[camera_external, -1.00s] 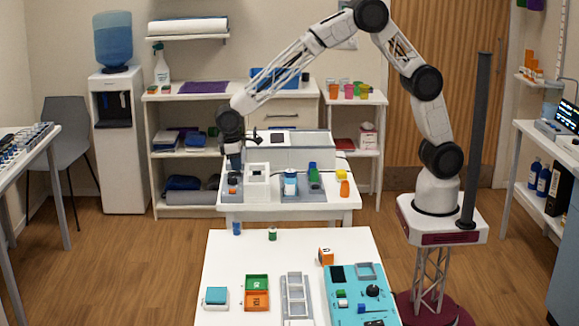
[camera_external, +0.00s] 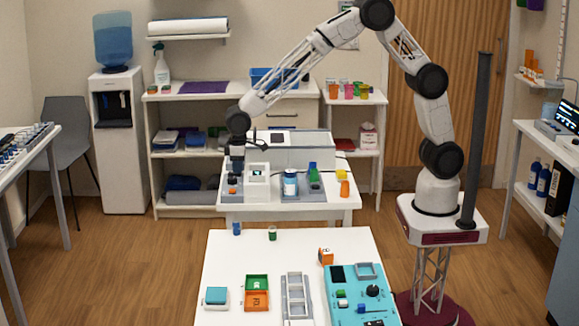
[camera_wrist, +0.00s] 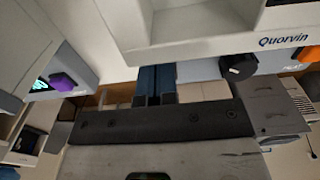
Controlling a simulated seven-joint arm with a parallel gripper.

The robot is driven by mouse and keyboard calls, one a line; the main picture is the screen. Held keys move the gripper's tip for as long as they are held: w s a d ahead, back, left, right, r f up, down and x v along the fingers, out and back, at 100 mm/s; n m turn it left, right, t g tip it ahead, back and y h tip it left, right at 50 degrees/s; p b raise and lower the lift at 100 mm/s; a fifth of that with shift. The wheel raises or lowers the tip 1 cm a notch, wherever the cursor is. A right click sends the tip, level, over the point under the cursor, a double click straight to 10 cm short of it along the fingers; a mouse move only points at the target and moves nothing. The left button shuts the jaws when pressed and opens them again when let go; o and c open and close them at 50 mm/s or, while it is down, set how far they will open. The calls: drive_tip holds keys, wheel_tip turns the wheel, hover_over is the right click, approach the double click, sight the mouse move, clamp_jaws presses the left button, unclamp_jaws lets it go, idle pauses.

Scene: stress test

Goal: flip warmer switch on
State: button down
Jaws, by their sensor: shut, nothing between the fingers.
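My gripper (camera_external: 236,170) is low over the left end of the white table at the back, at the left side of a white box-shaped device (camera_external: 258,180). In the wrist view my two dark fingers (camera_wrist: 156,72) are together with nothing between them. A pale device marked "Quorvin" (camera_wrist: 215,35) fills the top of that view. A black round knob (camera_wrist: 238,68) and an orange part (camera_wrist: 307,54) sit along its lower edge, right of my fingers and apart from them.
A device with a purple knob (camera_wrist: 62,82) and a lit green display (camera_wrist: 40,84) is left of my fingers. A blue-and-white device (camera_external: 290,183) and a grey one with a green part (camera_external: 314,176) stand to the right. A long grey-white unit (camera_external: 290,155) stands behind.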

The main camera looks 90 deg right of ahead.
drive_tip(key=shift+s+f+t, duration=0.25)
drive_tip(key=shift+f+t, duration=0.05)
drive_tip(key=shift+f, duration=0.55)
drive_tip(key=shift+w, duration=0.1)
drive_tip(key=shift+w+r, duration=0.2)
drive_tip(key=shift+w, duration=0.45)
drive_tip(key=shift+r, duration=0.45)
wheel_tip(320, 180, up, 14)
drive_tip(key=s, duration=0.1)
drive_tip(key=shift+r, duration=0.2)
